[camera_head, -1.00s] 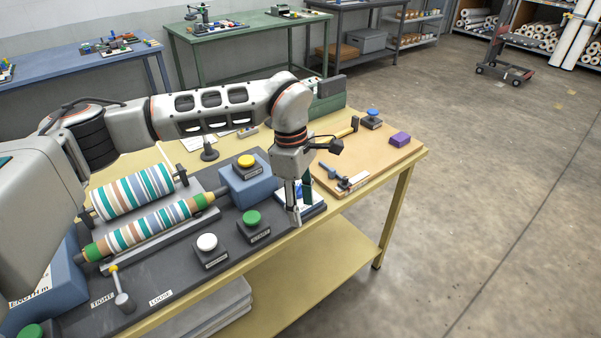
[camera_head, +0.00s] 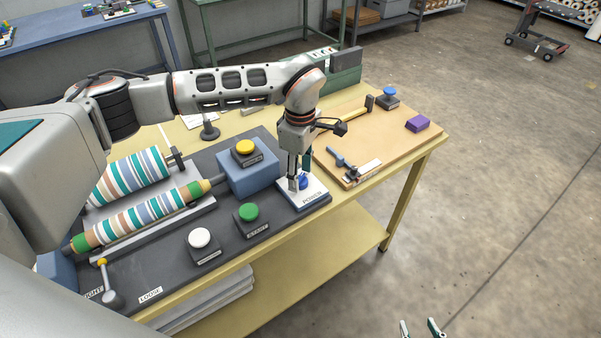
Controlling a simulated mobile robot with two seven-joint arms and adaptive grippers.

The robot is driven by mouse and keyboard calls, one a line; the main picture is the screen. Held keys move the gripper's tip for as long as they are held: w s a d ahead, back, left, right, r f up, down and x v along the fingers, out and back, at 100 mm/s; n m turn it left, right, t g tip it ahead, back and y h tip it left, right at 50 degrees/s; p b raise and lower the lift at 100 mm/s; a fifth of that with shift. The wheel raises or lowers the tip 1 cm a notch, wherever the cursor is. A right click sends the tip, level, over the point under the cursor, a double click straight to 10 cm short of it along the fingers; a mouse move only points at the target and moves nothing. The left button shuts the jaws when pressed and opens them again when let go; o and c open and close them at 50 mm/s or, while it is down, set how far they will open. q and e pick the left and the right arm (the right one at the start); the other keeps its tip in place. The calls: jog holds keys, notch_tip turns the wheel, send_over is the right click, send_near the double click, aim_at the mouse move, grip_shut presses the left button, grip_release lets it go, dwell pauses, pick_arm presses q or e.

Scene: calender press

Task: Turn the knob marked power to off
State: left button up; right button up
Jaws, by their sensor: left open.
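The power knob (camera_head: 303,182) is blue and sits on a white plate marked POWER (camera_head: 313,195), at the right end of the dark machine base. My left gripper (camera_head: 299,178) points down at this knob, with its fingers apart. One finger is on the near left side of the knob, and a dark green part shows behind. The fingers hide part of the knob, so I cannot tell whether they touch it or which way it is set. My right gripper (camera_head: 422,328) shows only its two fingertips at the bottom edge, apart and empty, over the floor.
Close by are a green START button (camera_head: 248,212), a white button (camera_head: 200,238) and a yellow button (camera_head: 245,147) on a blue box. Striped rollers (camera_head: 140,218) lie to the left. A board (camera_head: 395,138) with tools and a purple block (camera_head: 417,124) is at right.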

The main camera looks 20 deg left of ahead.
pick_arm(q)
jog(key=shift+f, duration=0.4)
pick_arm(e)
jog(key=shift+w+r, duration=0.35)
jog(key=shift+r, duration=0.1)
pick_arm(q)
jog(key=c, duration=1.1)
pick_arm(e)
jog(key=shift+s+f, duration=0.1)
jog(key=shift+f, duration=0.05)
jog(key=shift+f, duration=0.1)
pick_arm(q)
jog(key=n, duration=0.6)
jog(key=n+b, duration=0.1)
jog(key=n, duration=0.3)
jog(key=shift+n, duration=1)
pick_arm(e)
jog(key=shift+s+f, duration=0.1)
jog(key=shift+f, duration=0.4)
